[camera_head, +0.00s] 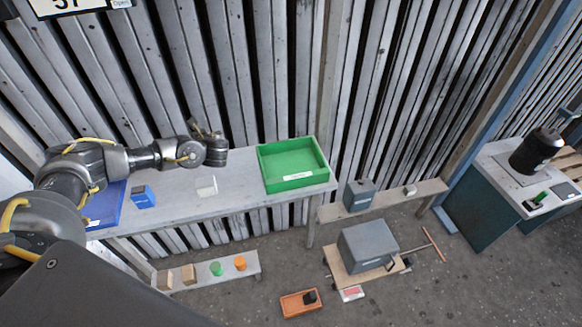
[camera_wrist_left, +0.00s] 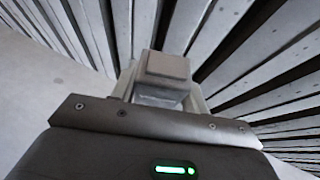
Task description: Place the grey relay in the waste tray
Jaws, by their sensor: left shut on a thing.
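My left gripper (camera_head: 205,131) is raised above the left half of the grey bench, its fingers pointing toward the slatted wall. In the left wrist view it is shut on a grey block (camera_wrist_left: 165,68), which appears to be the grey relay. The block sits between the fingers with a dull brownish-grey face toward the camera. In the head view it is small and mostly hidden by the gripper. A green tray (camera_head: 262,167) with a white label stands at the bench's right end, empty, right of the gripper. I cannot read its label. My right gripper is not in view.
A blue tray (camera_head: 119,192) and a blue block (camera_head: 143,197) are at the bench's left. A small white holder (camera_head: 207,186) stands mid-bench. A low shelf (camera_head: 205,285) holds small parts. An orange tray (camera_head: 287,311) with a black piece lies on the floor.

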